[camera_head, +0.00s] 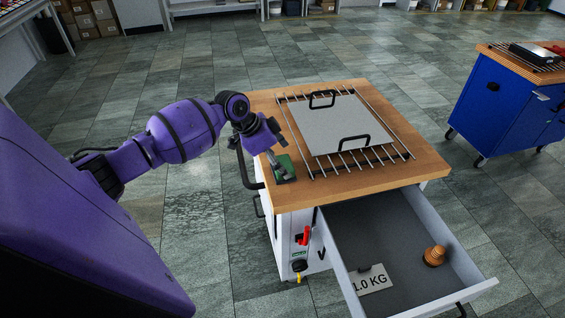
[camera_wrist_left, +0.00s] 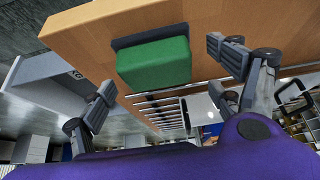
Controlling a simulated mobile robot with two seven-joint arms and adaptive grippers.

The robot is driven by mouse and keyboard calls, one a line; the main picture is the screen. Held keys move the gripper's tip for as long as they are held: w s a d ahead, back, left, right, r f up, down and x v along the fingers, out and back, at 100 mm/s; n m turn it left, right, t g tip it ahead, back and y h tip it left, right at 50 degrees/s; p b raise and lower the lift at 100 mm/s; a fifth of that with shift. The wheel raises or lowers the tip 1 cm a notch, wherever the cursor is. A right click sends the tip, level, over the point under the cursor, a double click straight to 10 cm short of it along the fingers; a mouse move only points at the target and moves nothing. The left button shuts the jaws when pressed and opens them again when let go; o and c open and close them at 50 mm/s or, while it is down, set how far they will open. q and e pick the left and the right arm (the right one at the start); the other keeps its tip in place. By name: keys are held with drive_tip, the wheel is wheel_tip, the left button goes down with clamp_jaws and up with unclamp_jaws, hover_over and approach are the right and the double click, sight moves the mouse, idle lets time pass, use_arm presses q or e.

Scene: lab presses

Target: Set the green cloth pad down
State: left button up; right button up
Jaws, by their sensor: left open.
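The green cloth pad (camera_head: 286,165) lies on the wooden top of the cart (camera_head: 422,164), near its left edge and beside the metal rack. In the left wrist view the green pad (camera_wrist_left: 153,63) shows a dark backing along one side and sits against the wood. My left gripper (camera_head: 280,176) is just over the pad, and its fingers hide part of it in the head view. In the left wrist view the left gripper's fingers (camera_wrist_left: 165,78) are wide apart with the pad between and beyond them. My right gripper is not in view.
A white plate with two black handles (camera_head: 342,127) lies on the wire rack (camera_head: 400,153). The open drawer (camera_head: 478,266) holds a 1.0 KG weight (camera_head: 371,281) and an orange-brown knob-shaped object (camera_head: 434,256). A blue cart (camera_head: 497,106) stands at right. Tiled floor is clear between.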

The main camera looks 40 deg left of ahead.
use_arm(q)
drive_tip(key=v, duration=1)
drive_tip(key=shift+r, duration=0.3)
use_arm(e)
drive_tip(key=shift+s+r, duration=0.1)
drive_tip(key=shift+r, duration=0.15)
use_arm(q)
drive_tip(key=shift+s+a, duration=0.1)
drive_tip(key=shift+s, duration=0.05)
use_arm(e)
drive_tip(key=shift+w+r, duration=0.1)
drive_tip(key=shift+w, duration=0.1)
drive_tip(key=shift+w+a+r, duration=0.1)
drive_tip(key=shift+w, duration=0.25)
